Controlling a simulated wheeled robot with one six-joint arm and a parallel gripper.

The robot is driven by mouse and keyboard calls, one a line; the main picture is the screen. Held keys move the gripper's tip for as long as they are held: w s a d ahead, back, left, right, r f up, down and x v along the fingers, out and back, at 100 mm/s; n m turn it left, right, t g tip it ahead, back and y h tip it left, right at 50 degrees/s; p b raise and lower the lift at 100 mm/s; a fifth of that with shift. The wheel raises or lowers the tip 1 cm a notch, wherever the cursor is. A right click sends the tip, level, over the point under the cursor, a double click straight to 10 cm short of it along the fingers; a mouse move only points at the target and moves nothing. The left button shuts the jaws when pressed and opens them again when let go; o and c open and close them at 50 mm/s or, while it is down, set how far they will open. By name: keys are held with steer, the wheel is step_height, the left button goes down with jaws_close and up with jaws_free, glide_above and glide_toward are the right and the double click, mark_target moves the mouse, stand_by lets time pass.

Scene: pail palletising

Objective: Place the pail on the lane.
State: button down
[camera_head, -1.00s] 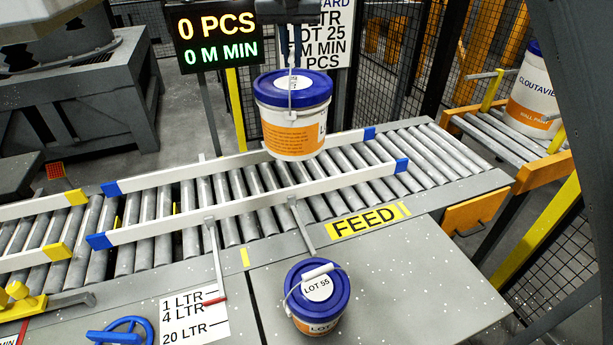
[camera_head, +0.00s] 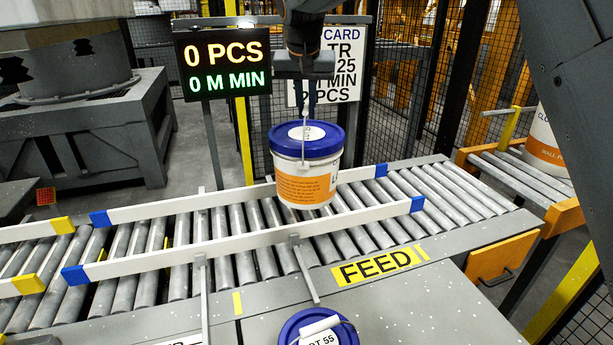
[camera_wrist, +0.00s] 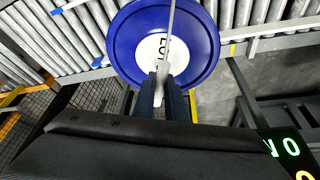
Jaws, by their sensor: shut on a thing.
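A white pail (camera_head: 305,180) with a blue lid and an orange label hangs upright by its wire handle from my gripper (camera_head: 307,112). My gripper is shut on the handle. In the head view the pail is over the roller lane (camera_head: 225,240), between or just above the two white guide rails; whether it touches the rollers I cannot tell. In the wrist view the blue lid (camera_wrist: 125,45) sits below the fingers (camera_wrist: 162,85), with rollers on both sides. A second blue-lidded pail, LOT 55 (camera_head: 318,328), stands on the grey table in front, cut off by the frame edge.
White guide rails (camera_head: 230,243) with blue ends flank the lane. A FEED sign (camera_head: 380,266) lies on the front ledge. A display (camera_head: 222,65) reading 0 PCS stands behind. A larger pail (camera_head: 545,145) is on a side conveyor at right. The lane's right end is clear.

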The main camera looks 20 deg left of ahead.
mark_target(305, 112)
steer(key=shift+f+p, duration=1.35)
steer(key=shift+f, duration=3.55)
steer(key=c, duration=1.8)
jaws_free()
steer(key=shift+f, duration=0.15)
steer(key=b+v, duration=0.2)
steer(key=v, duration=1)
steer(key=shift+s+b, duration=0.1)
steer(key=shift+b, duration=0.25)
steer(key=shift+d, duration=0.15)
